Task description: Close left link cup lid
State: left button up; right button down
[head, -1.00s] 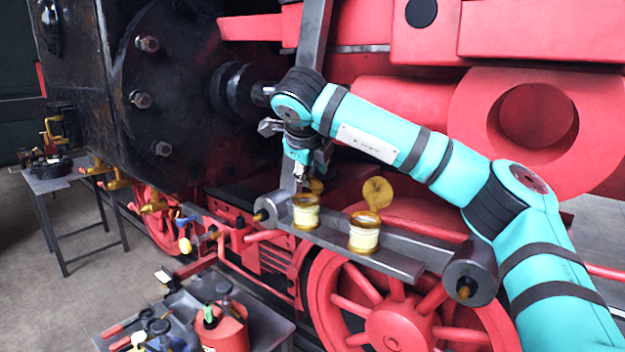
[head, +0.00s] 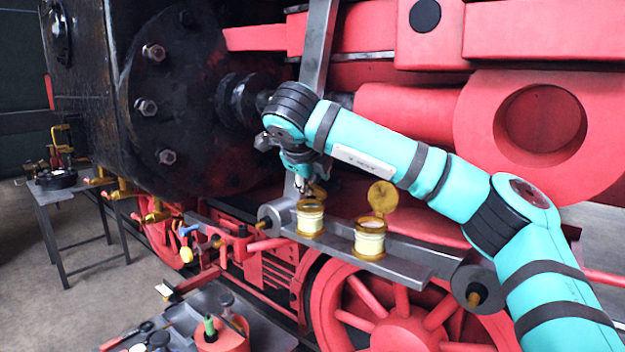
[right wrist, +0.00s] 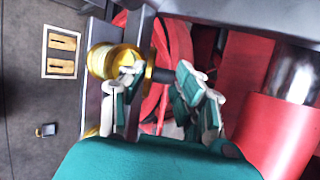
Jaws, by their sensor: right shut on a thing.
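The left link cup (head: 310,221), a brass cup with a pale glass band, stands on the grey link bar. Its brass lid (head: 317,191) is raised behind the rim, partly hidden by my right gripper (head: 303,184). In the right wrist view the cup (right wrist: 103,61) lies sideways, with the lid (right wrist: 151,62) edge-on beside it. My right gripper (right wrist: 155,88) has its fingers on both sides of the lid and is shut on it. The right link cup (head: 369,239) stands beside it with its lid (head: 382,197) open upright. My left gripper is not in view.
The grey link bar (head: 410,263) runs under both cups, above the red spoked wheel (head: 400,322). The black cylinder (head: 165,100) is at left. A table with tools (head: 265,334) stands low in front; another table (head: 60,190) is at far left.

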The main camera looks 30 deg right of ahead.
dwell(0.5)
jog(key=c, duration=1.1)
grip_release()
jog(key=v, duration=1.2)
jog(key=shift+a, duration=0.1)
